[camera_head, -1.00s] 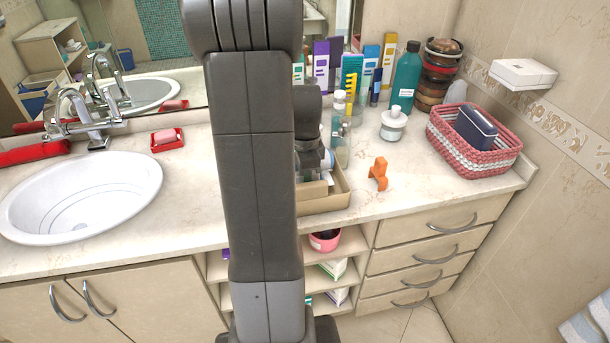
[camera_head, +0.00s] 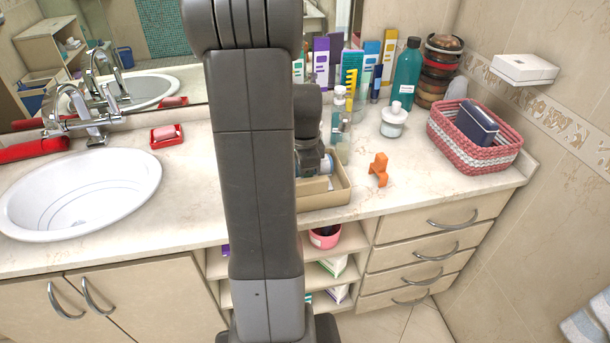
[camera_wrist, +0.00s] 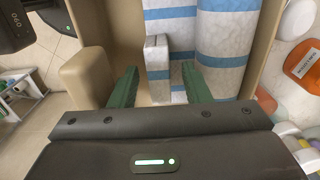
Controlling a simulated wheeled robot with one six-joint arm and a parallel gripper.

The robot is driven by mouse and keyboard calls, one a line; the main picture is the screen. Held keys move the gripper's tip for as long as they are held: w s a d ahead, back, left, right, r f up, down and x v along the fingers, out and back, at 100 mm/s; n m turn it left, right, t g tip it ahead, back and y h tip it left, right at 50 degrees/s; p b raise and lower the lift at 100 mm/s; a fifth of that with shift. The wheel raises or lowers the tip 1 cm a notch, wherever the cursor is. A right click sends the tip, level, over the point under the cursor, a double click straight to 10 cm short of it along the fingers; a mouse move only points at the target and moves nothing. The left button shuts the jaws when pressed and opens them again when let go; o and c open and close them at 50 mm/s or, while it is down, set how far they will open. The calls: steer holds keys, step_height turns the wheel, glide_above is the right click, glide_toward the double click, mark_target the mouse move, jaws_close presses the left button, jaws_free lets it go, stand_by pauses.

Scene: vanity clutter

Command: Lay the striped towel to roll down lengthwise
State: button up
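A blue-and-white striped towel roll (camera_wrist: 221,45) lies lengthwise in the right part of a beige tray in the wrist view. Another striped white-and-blue piece (camera_wrist: 157,60) stands between the fingers, with gaps showing on both sides; I cannot tell whether it is part of the same towel. My gripper (camera_wrist: 158,86) is open, its two green fingers apart over the tray. In the head view the tray (camera_head: 336,197) sits on the counter behind my arm, which hides most of its contents and the gripper's fingers.
An orange holder (camera_head: 378,170) stands right of the tray, with a white-capped jar (camera_head: 394,121) and teal bottle (camera_head: 406,78) behind. A red-and-white basket (camera_head: 470,158) is at the right end. A sink (camera_head: 80,195) is at left. Counter around the orange holder is clear.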

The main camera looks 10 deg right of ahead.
step_height(320, 180, up, 13)
steer(key=shift+r, duration=0.15)
stand_by(0.4)
step_height(320, 180, down, 14)
steer(key=shift+r, duration=0.2)
steer(key=shift+r+p, duration=0.4)
steer(key=shift+r, duration=0.25)
steer(key=shift+f, duration=0.1)
